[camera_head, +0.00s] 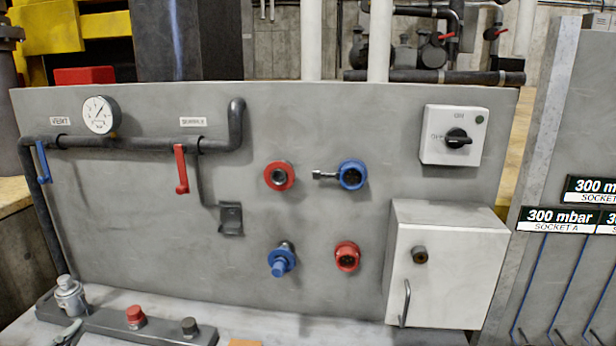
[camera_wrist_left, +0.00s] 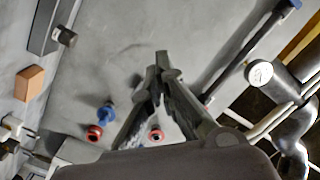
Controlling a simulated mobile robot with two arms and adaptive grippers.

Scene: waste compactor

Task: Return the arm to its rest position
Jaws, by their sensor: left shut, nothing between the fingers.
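My left gripper (camera_wrist_left: 163,64) shows in the left wrist view. Its two dark fingers meet at the tips, and it is shut and empty. A grey panel (camera_head: 330,115) fills most of the head view and lies beyond the fingers in the left wrist view. The fingers look apart from the fittings on it, though the exact gap cannot be told. In the head view I cannot make out the left gripper clearly. My right gripper is not in view.
The panel carries a gauge (camera_head: 100,115), a red-handled valve (camera_head: 181,169), a blue-handled valve (camera_head: 42,162), red and blue connectors, a rotary switch (camera_head: 458,137) and a white box (camera_head: 446,265). An orange block (camera_wrist_left: 29,83) shows in the left wrist view.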

